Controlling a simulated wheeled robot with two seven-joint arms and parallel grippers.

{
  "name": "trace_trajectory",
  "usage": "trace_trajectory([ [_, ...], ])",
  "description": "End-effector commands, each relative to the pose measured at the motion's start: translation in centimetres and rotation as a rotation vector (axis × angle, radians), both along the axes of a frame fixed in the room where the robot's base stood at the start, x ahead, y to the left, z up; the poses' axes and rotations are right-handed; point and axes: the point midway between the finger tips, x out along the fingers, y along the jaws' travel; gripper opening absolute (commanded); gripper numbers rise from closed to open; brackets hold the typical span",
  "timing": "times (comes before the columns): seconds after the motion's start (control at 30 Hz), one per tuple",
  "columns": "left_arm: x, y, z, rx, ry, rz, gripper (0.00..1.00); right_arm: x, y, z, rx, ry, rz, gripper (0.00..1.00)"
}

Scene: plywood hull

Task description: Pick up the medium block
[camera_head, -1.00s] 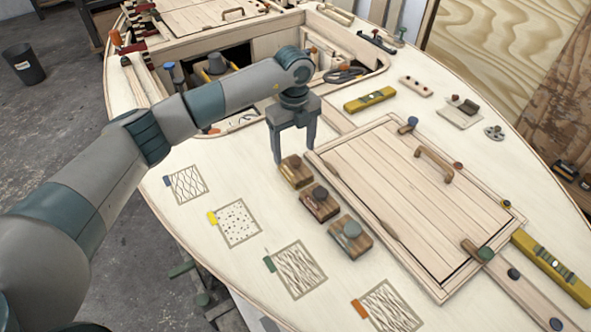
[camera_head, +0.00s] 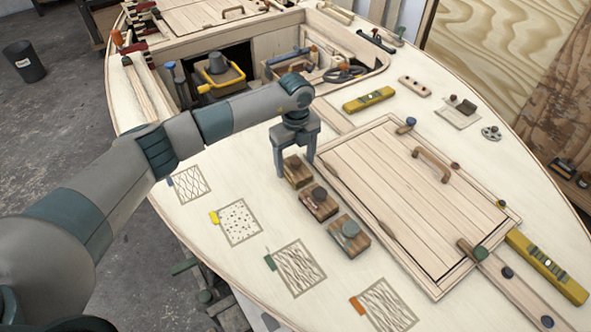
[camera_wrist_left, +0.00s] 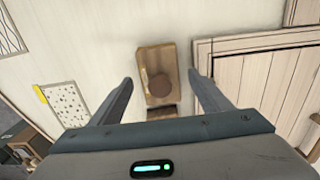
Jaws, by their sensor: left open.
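Three wooden blocks with round knobs stand in a row on the pale deck: a far block (camera_head: 299,178), a middle block (camera_head: 320,204) with a dark knob, and a near block (camera_head: 349,237) with a grey-green knob. I cannot tell for sure which is the medium block. My left gripper (camera_head: 296,166) is open over the far block, its fingers to either side. In the left wrist view a tan block (camera_wrist_left: 157,62) with a brown knob shows between the open fingers, apart from both. My right gripper is not in view.
A hatch (camera_head: 395,195) with a raised frame and handle lies right of the blocks. Patterned squares (camera_head: 238,221) are on the deck to the left. A yellow level (camera_head: 368,99) lies beyond, and an open cockpit with tools is farther back.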

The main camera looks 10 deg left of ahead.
Motion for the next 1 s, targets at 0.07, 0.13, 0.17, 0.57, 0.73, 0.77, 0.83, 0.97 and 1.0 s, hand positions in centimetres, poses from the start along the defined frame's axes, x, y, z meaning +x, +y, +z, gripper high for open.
trace_trajectory([
  [0.07,0.0,0.0,0.0,0.000,0.000,0.000,0.71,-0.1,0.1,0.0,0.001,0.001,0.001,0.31],
  [0.13,0.0,0.0,0.0,0.000,0.000,0.000,0.71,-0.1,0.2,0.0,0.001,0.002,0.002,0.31],
  [0.17,0.0,0.0,0.0,0.000,0.000,0.000,0.71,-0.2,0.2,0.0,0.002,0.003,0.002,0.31],
  [0.57,0.0,0.0,0.1,-0.001,-0.001,0.000,0.22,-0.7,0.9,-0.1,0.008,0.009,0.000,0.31],
  [0.73,0.1,0.0,0.2,-0.001,-0.001,0.000,0.22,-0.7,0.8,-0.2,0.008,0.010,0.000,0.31],
  [0.77,0.1,0.0,0.3,-0.001,-0.002,0.000,0.22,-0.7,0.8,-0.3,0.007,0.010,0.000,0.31],
  [0.83,0.1,0.0,0.7,-0.001,-0.003,0.000,0.22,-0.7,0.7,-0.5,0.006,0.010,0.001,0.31],
  [0.97,0.1,0.0,1.8,-0.001,-0.004,0.000,0.22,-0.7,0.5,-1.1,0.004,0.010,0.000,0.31],
  [1.0,0.1,0.0,2.3,-0.001,-0.004,0.000,0.22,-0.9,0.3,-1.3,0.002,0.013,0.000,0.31],
])
